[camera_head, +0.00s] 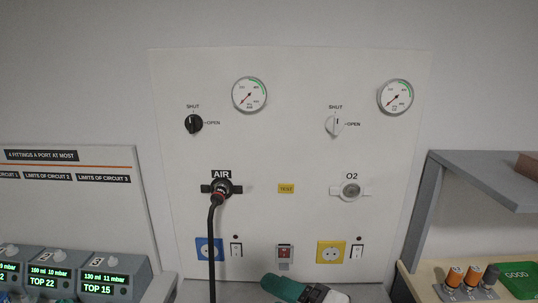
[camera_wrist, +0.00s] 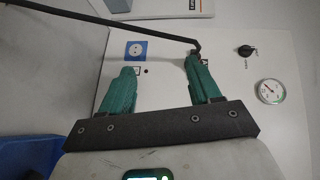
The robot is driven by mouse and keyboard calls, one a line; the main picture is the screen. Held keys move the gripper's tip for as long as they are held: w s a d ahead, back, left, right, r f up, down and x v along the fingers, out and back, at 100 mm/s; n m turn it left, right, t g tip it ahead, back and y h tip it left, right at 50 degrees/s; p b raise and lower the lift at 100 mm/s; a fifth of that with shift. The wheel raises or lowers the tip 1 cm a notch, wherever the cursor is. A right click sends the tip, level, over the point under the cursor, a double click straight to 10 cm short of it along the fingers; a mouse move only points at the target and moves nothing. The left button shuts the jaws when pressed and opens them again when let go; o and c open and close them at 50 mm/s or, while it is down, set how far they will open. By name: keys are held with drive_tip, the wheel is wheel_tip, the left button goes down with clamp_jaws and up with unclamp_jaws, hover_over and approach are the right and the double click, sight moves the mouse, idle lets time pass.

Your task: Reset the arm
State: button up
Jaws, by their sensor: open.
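My gripper (camera_wrist: 160,64) shows in the wrist view with its two green fingers spread wide apart and nothing between them. A green and dark part of my arm shows at the bottom edge of the head view, below the wall panel (camera_head: 270,140). In the wrist view the hose (camera_wrist: 130,27) runs to just beyond the right finger's tip. I cannot tell whether they touch.
The panel has a black knob (camera_head: 194,123), a white knob (camera_head: 335,125), two gauges, an O2 port (camera_head: 350,190), and blue and yellow sockets. Grey ventilator units (camera_head: 105,275) stand at left. A grey shelf (camera_head: 485,180) is at right, above orange-capped fittings (camera_head: 454,278) and a green tray (camera_head: 520,285).

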drive_tip(key=s+d+f+n+g+h, duration=0.15)
drive_tip(key=s+d+f+h, duration=0.3)
drive_tip(key=d+f, duration=0.5)
drive_tip(key=s+d+f+n+g+h, duration=0.15)
drive_tip(key=s+d+f+h, duration=0.35)
drive_tip(key=f, duration=0.7)
drive_tip(key=s+d+f+n+g+h, duration=0.1)
drive_tip(key=s+d+f+g, duration=0.2)
drive_tip(key=s, duration=0.6)
drive_tip(key=s+d+f+n+g+h, duration=0.1)
drive_tip(key=s+d+f+g+h, duration=0.1)
drive_tip(key=s+d+f, duration=0.3)
drive_tip(key=s+d+g, duration=0.1)
drive_tip(key=s+d, duration=0.1)
drive_tip(key=s, duration=0.2)
drive_tip(key=shift+d+f+n, duration=0.25)
drive_tip(key=shift+d+n, duration=0.15)
drive_tip(key=shift+h, duration=0.25)
